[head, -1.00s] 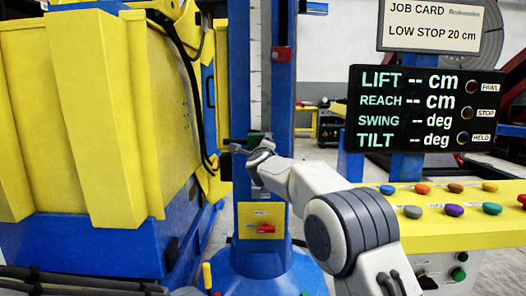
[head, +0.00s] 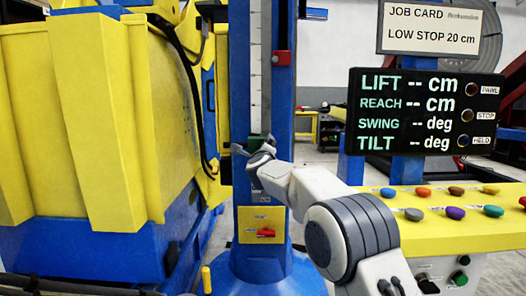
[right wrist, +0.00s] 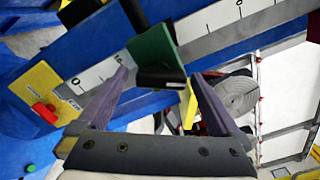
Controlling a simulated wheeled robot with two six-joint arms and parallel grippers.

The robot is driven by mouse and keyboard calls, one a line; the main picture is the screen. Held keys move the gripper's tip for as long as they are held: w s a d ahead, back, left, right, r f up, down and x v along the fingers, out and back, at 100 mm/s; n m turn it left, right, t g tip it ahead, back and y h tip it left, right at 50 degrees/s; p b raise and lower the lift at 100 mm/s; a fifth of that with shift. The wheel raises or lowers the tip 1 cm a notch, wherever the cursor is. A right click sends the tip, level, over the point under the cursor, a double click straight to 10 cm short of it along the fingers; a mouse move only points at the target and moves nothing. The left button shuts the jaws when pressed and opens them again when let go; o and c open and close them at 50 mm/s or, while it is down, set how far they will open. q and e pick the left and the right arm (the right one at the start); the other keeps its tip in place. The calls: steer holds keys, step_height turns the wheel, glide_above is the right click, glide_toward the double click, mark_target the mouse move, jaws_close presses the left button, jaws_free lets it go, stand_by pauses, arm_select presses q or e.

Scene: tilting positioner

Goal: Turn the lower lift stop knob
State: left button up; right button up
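The lower lift stop is a green block (right wrist: 150,45) with a black knob (right wrist: 161,78), on the white scale strip of the blue column. In the head view, the green block (head: 256,139) shows just above my right gripper (head: 253,148), which partly covers it. In the right wrist view, my right gripper (right wrist: 160,78) is open, one finger on each side of the black knob. The knob sits between the fingertips, with visible gaps; I cannot tell how deep it is between them. My left gripper is not in view.
A yellow plate with a red handle (head: 266,232) is low on the blue column (head: 281,100). A large yellow and blue machine (head: 90,120) fills the left. A yellow console with coloured buttons (head: 440,230) stands right, below a display (head: 425,110) and job card reading "LOW STOP 20 cm" (head: 440,28).

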steer(key=shift+s, duration=0.1)
steer(key=s+b, duration=0.3)
steer(key=s, duration=0.7)
steer(key=shift+s+b, duration=0.15)
steer(key=shift+b, duration=0.15)
